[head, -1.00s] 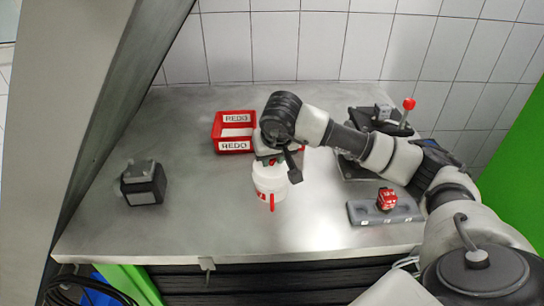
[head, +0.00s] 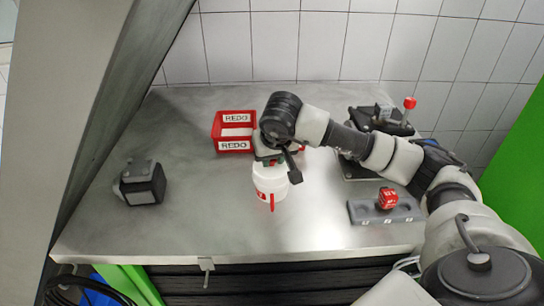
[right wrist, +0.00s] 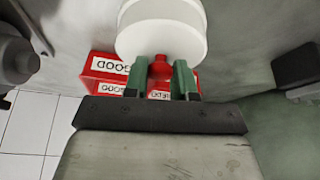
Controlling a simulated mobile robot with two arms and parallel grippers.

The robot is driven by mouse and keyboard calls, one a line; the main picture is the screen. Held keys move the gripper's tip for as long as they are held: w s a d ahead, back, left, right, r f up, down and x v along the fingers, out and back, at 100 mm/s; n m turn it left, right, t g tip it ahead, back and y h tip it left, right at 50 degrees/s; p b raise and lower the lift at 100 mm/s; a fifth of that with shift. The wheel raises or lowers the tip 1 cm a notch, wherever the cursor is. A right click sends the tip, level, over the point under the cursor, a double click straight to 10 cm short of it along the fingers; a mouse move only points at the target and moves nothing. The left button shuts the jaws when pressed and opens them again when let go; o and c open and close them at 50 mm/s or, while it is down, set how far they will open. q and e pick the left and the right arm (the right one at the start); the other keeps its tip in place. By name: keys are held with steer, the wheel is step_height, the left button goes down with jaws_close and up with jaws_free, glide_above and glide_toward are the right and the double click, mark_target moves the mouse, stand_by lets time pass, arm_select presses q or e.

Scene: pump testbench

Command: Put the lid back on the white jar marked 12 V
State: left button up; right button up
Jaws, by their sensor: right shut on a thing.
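The white jar (head: 268,186) stands on the metal bench in the middle of the head view, with a red handle (head: 272,203) and a red label on its front. The 12 V mark is not legible. My right gripper (head: 268,160) is above the jar, pointing down. In the right wrist view, the green fingers of my right gripper (right wrist: 161,80) are shut on the red knob (right wrist: 160,68) of the white lid (right wrist: 162,42). The lid is at the jar's top; I cannot tell whether it is fully seated. My left gripper is not in view.
A black device (head: 143,184) is at left. A grey holder (head: 370,214) with a red part and a red-knobbed lever fixture (head: 408,104) are at right.

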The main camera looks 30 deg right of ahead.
stand_by(0.6)
steer(key=o, duration=1.3)
steer(key=shift+r, duration=0.15)
steer(key=shift+r+p, duration=2)
steer(key=shift+r, duration=1.4)
jaws_close()
